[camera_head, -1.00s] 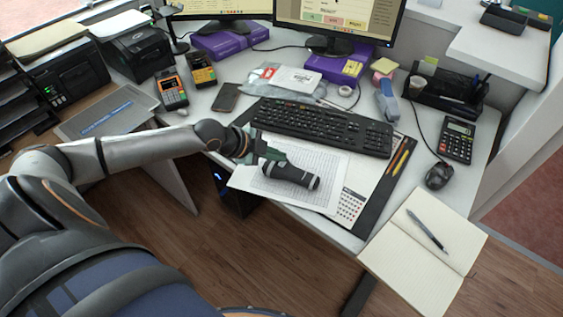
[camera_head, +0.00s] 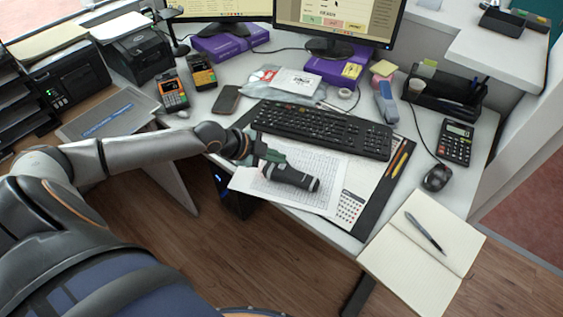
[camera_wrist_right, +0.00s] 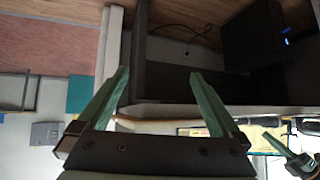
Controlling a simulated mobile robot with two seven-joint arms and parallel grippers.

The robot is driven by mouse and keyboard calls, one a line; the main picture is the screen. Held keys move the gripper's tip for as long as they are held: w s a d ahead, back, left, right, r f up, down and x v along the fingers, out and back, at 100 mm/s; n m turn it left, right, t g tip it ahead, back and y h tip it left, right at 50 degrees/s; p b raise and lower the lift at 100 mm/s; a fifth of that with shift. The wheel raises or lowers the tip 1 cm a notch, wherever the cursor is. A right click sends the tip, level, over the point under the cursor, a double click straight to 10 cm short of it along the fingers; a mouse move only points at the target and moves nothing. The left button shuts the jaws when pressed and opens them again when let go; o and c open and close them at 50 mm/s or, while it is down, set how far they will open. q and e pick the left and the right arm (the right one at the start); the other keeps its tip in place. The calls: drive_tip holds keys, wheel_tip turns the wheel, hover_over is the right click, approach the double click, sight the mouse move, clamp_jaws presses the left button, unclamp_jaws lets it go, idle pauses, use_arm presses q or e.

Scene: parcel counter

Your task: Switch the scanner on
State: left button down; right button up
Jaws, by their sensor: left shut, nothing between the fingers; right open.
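A dark cylindrical handheld device (camera_head: 293,178) with a pale ring near one end lies on the printed sheet at the desk's front. It looks like the scanner, but I cannot be sure. My left gripper (camera_head: 272,156) is shut and empty, with its green fingers right at the device's left end. I cannot tell whether they touch it, and they hide part of that end. A switch or lamp on the device is too small to make out. My right gripper (camera_wrist_right: 159,73) is open and empty in the right wrist view, away from the device.
A keyboard (camera_head: 320,129) lies just behind the device. The mouse (camera_head: 437,177), calculator (camera_head: 456,141) and open notebook (camera_head: 410,255) are to the right. A phone (camera_head: 226,99) and card terminal (camera_head: 172,92) stand back left. The monitor (camera_head: 338,22) shows a form.

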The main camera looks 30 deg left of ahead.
sight(277, 167)
use_arm(q)
drive_tip(key=shift+r, duration=0.4)
drive_tip(key=shift+r+p, duration=0.3)
drive_tip(key=shift+p, duration=0.2)
wheel_tip(277, 167, up, 4)
drive_tip(key=p, duration=0.4)
drive_tip(key=shift+r, duration=0.2)
drive_tip(key=shift+r+p, duration=0.45)
drive_tip(key=shift+p, duration=0.2)
